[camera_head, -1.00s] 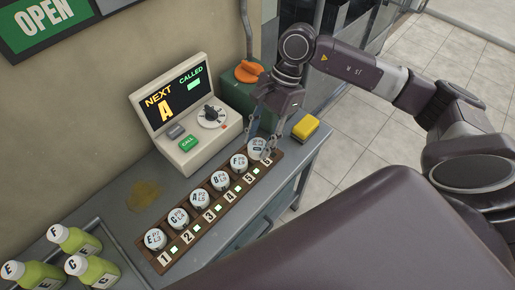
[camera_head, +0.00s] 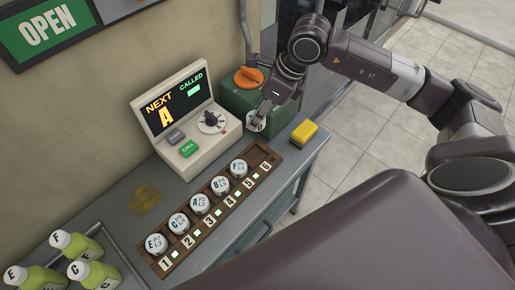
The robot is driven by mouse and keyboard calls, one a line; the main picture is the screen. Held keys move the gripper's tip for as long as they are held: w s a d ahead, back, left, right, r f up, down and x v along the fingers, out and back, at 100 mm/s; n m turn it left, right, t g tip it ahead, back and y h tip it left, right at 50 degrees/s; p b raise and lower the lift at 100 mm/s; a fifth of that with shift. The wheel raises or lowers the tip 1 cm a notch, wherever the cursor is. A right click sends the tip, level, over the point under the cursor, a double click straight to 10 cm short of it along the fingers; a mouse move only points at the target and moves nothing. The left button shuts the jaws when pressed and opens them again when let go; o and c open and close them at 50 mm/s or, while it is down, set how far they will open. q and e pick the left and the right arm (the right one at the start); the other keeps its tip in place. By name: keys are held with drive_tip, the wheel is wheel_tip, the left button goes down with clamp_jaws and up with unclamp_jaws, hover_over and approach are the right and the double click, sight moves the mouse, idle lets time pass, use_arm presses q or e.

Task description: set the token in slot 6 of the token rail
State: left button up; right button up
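The brown token rail (camera_head: 225,212) lies along the counter, with slots numbered 1 to 6. White round tokens stand in slots 1 to 5, marked E (camera_head: 157,244), C (camera_head: 179,223), A (camera_head: 200,204), B (camera_head: 220,186) and F (camera_head: 239,169). The well of slot 6 (camera_head: 259,151) looks empty. My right gripper (camera_head: 258,116) is beyond that end of the rail, in front of the green box. It appears shut on a white token (camera_head: 256,125), held clear of the rail; the token's lettering is unreadable. My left gripper is not in view.
A cream console (camera_head: 187,128) shows "NEXT A" and "CALLED", with a dial and a green CALL button. A green box (camera_head: 241,95) with an orange knob stands behind my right gripper. A yellow block (camera_head: 304,132) lies right of the rail. Labelled bottles (camera_head: 92,274) stand at lower left.

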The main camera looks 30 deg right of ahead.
wheel_tip(320, 180, down, 15)
drive_tip(key=p, duration=0.3)
drive_tip(key=shift+f, duration=0.35)
drive_tip(key=shift+f, duration=0.15)
drive_tip(key=o, duration=1.1)
